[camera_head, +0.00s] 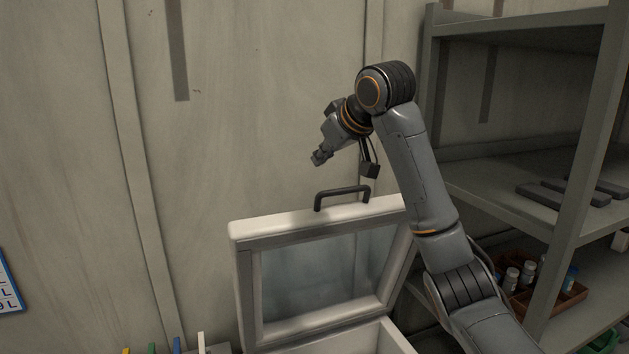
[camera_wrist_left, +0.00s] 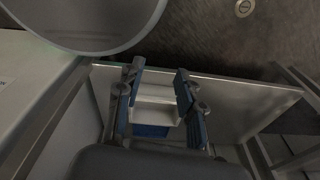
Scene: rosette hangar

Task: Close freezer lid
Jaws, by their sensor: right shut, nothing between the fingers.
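The freezer lid (camera_head: 240,240) stands raised, tilted up near the wall, with a pale frame and a glazed panel. Its dark handle (camera_head: 343,192) is on the top edge. Part of the white freezer body (camera_head: 372,340) shows below at the bottom edge. My right gripper (camera_head: 320,157) is above and a little left of the handle, apart from it, shut and empty. My right forearm covers the lid's right side. My left gripper (camera_wrist_left: 158,82) shows only in the left wrist view, its blue-padded fingers spread with nothing visibly held.
A grey shelf unit (camera_head: 500,170) stands at right, close to my right arm, with dark flat bars (camera_head: 550,195) and a brown crate of bottles (camera_head: 545,300). The wall (camera_head: 230,100) is behind the lid. A grey panel edge (camera_wrist_left: 235,95) lies beyond my left fingers.

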